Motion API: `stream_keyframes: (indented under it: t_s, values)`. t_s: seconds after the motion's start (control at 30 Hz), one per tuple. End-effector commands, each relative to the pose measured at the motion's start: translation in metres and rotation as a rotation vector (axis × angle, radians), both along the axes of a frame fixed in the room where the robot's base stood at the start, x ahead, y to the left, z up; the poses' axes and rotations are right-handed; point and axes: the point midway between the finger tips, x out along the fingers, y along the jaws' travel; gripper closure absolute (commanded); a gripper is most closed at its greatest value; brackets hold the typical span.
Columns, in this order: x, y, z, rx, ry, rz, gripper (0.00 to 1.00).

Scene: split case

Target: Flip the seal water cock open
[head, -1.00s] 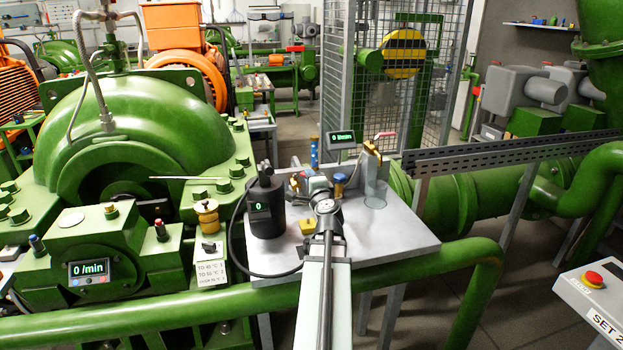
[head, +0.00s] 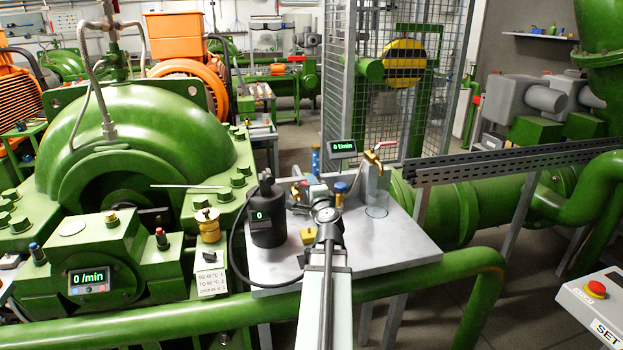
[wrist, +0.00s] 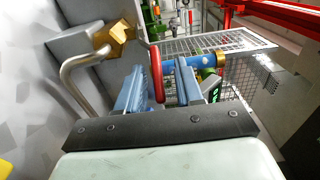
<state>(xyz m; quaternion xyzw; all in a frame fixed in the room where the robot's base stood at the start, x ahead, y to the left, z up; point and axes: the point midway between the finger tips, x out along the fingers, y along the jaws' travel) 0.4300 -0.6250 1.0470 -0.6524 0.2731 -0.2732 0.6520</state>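The seal water cock (head: 375,160) is a brass tap with a red lever (head: 386,145), on a grey block at the back right of the small metal table. In the wrist view its brass body (wrist: 120,38) and bent metal spout (wrist: 75,75) lie at upper left. The red lever (wrist: 156,72) shows upright between the two blue fingers of my gripper (wrist: 160,66). My gripper is open, with a gap beside the lever. I cannot tell how deep the lever sits between the fingers. In the head view my arm comes up from below; its fingers are not clear there.
A display (head: 342,147) reading 0 l/min stands left of the cock. A glass (head: 376,211) stands below its spout. A black canister (head: 267,215), a blue-capped jar (head: 340,189) and a yellow block (head: 309,236) share the table (head: 405,250). A mesh cage (head: 395,85) stands behind.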

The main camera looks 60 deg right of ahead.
Motion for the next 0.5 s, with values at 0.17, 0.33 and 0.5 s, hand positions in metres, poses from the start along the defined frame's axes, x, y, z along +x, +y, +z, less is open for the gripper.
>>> stream_keyframes:
  t_s: [0.17,0.33,0.5]
  values:
    - [0.0,0.0,0.015,-0.003,0.0,0.0,0.64]
    - [0.0,-0.001,0.038,-0.004,-0.004,0.0,0.46]
    - [0.001,-0.001,0.063,-0.007,-0.008,-0.003,0.24]
